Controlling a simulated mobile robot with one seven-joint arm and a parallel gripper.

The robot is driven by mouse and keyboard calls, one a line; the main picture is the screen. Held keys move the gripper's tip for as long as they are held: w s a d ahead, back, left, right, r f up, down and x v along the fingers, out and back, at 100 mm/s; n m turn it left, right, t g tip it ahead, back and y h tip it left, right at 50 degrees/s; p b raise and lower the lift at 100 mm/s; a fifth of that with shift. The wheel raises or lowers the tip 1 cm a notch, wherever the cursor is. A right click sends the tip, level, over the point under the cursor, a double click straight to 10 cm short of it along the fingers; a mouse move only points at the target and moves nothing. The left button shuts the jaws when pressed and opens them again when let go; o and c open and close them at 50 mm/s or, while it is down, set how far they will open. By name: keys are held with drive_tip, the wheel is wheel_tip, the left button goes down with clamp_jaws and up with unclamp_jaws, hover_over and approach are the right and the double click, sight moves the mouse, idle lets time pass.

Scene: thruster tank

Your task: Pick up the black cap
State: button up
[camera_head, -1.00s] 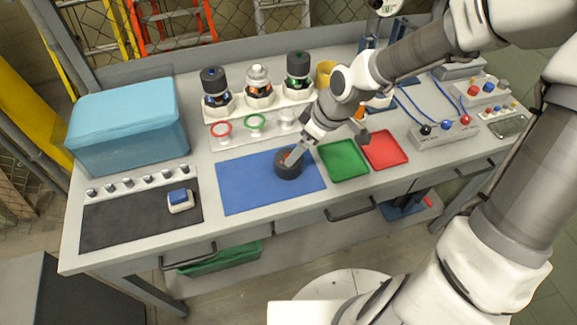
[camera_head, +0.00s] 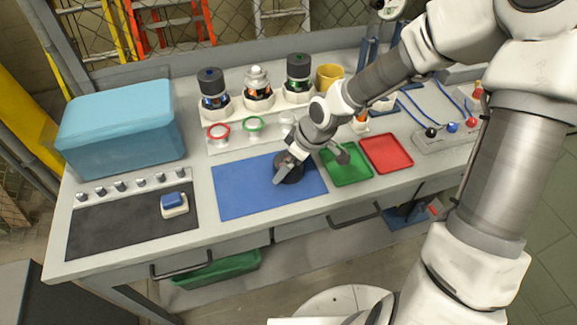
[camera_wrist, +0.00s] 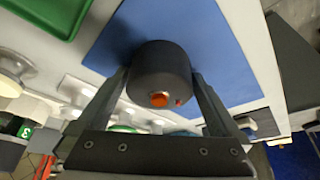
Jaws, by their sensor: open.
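The black cap (camera_head: 289,168) sits on the blue mat (camera_head: 240,190) in the head view, partly hidden by my gripper. In the wrist view the cap (camera_wrist: 160,72) is a dark round cylinder with an orange spot on its near face. My gripper (camera_head: 285,172) is at the cap. In the wrist view my gripper (camera_wrist: 162,85) has its fingers apart, one on each side of the cap. I cannot tell whether either finger touches it.
A green tray (camera_head: 346,177) and a red tray (camera_head: 387,167) lie right of the mat. Thrusters with black caps, such as the blue-marked one (camera_head: 212,88), stand behind. A teal box (camera_head: 120,125) is at left, and a blue-and-white block (camera_head: 174,204) rests on a dark mat (camera_head: 120,225).

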drive_tip(key=c, duration=1.1)
drive_tip(key=shift+r, duration=0.1)
